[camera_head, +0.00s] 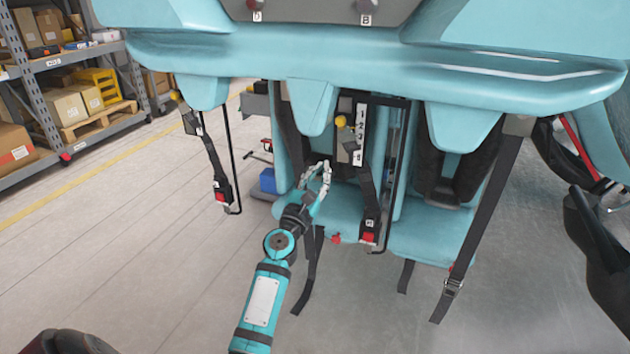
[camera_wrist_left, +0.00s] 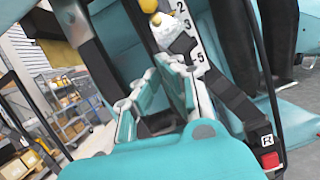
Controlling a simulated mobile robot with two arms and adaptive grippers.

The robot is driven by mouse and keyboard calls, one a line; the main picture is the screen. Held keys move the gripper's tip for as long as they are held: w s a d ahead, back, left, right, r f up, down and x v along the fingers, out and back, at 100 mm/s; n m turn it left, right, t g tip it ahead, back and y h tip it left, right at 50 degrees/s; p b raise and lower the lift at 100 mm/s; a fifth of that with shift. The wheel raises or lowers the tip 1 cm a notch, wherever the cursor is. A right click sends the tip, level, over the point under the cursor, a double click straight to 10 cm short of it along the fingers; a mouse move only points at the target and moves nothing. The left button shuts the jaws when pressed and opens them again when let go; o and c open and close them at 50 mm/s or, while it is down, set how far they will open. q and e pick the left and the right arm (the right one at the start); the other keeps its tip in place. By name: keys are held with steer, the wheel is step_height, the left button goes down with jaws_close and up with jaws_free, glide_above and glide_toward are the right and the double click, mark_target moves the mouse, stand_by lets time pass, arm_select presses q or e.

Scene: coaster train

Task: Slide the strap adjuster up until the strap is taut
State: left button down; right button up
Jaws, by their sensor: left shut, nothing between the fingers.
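My left gripper (camera_head: 318,173) reaches in from below, in front of the middle of the teal seat row. Its fingers are shut with nothing between them, and they also show in the wrist view (camera_wrist_left: 170,66). The tips are just left of a black strap (camera_head: 366,190) that hangs beside a white number scale (camera_head: 360,133) and ends at a red buckle (camera_head: 369,238). A metal strap adjuster (camera_head: 453,286) sits low on the long black strap (camera_head: 492,200) at the right, well away from the gripper. My right gripper is not in view.
Another strap with a red buckle (camera_head: 222,193) hangs at the left beside a black rod. A yellow knob (camera_head: 341,121) is above the gripper. The teal car body (camera_head: 380,62) overhangs the seats. Storage shelves (camera_head: 60,70) stand far left; the floor before them is clear.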

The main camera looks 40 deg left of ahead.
arm_select(q)
steer(key=s+a+m+h+b, duration=0.1)
steer(key=s+a+m+h, duration=0.2)
steer(key=a+m+h, duration=0.3)
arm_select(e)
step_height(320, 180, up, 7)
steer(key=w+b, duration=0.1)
arm_select(q)
steer(key=w+d+r+g+p, duration=0.1)
steer(key=w+d+r+p, duration=0.2)
steer(key=w+r, duration=0.3)
steer(key=shift+w+d+r+m+y, duration=0.2)
steer(key=shift+w+d+m+y, duration=0.15)
steer(key=shift+w, duration=1.5)
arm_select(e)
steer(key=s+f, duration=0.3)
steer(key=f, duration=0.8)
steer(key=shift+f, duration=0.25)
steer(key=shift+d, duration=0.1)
